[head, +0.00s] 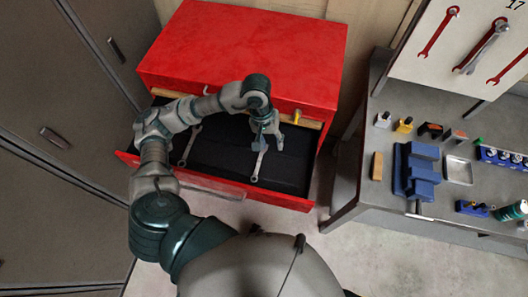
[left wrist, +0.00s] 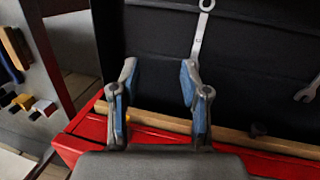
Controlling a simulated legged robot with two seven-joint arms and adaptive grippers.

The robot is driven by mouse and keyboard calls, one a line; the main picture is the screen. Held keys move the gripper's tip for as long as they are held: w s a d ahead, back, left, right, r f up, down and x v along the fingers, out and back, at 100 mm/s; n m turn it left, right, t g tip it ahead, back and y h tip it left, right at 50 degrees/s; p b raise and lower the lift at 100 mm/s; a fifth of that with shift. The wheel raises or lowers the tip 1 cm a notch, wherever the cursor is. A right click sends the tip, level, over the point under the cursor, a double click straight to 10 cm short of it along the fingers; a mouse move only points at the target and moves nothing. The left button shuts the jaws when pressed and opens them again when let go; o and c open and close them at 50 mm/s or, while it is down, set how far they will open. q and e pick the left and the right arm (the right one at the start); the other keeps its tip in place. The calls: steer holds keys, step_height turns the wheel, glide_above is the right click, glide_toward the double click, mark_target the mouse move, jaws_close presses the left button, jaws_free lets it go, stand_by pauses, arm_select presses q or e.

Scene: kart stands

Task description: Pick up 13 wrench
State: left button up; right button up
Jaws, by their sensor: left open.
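Two silver wrenches lie in the open black-lined drawer (head: 220,160) of a red cabinet. One wrench (head: 258,168) is near the middle right of the drawer and the other wrench (head: 190,145) is towards its left. No size mark is readable on either, so I cannot tell which is the 13. My left gripper (head: 267,146) is over the drawer, close to the middle-right wrench. In the left wrist view the open, empty jaws (left wrist: 157,75) show blue pads. A wrench (left wrist: 200,35) lies just beyond the right-hand finger, and part of another wrench (left wrist: 309,90) shows at the right edge.
The red cabinet top (head: 245,50) is clear. A grey workbench (head: 350,190) at right carries a blue vise-like block (head: 415,170), a small metal tray (head: 458,170) and several small items. A white panel (head: 440,70) marked 17 holds red and silver wrenches. Grey lockers (head: 50,170) stand at left.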

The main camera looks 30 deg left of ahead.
arm_select(q)
steer(key=w+a+y, duration=0.2)
steer(key=a+y, duration=0.1)
steer(key=a, duration=0.3)
glide_above(261, 157)
step_height(261, 157, down, 6)
steer(key=shift+m+t, duration=0.3)
steer(key=f, duration=0.5)
steer(key=shift+a+f, duration=0.15)
steer(key=shift+a, duration=0.15)
steer(key=shift+a+f, duration=0.15)
steer(key=shift+f, duration=0.1)
steer(key=f, duration=0.4)
steer(key=shift+d+f+p, duration=0.25)
steer(key=shift+d+p, duration=0.15)
steer(key=shift+w+d+f, duration=0.1)
steer(key=shift+d+f, duration=0.05)
steer(key=shift+d, duration=0.05)
arm_select(e)
steer(key=shift+s+d+f, duration=0.55)
steer(key=shift+s+d, duration=0.05)
steer(key=shift+s, duration=0.1)
arm_select(q)
steer(key=shift+a, duration=0.1)
arm_select(e)
steer(key=shift+a, duration=0.1)
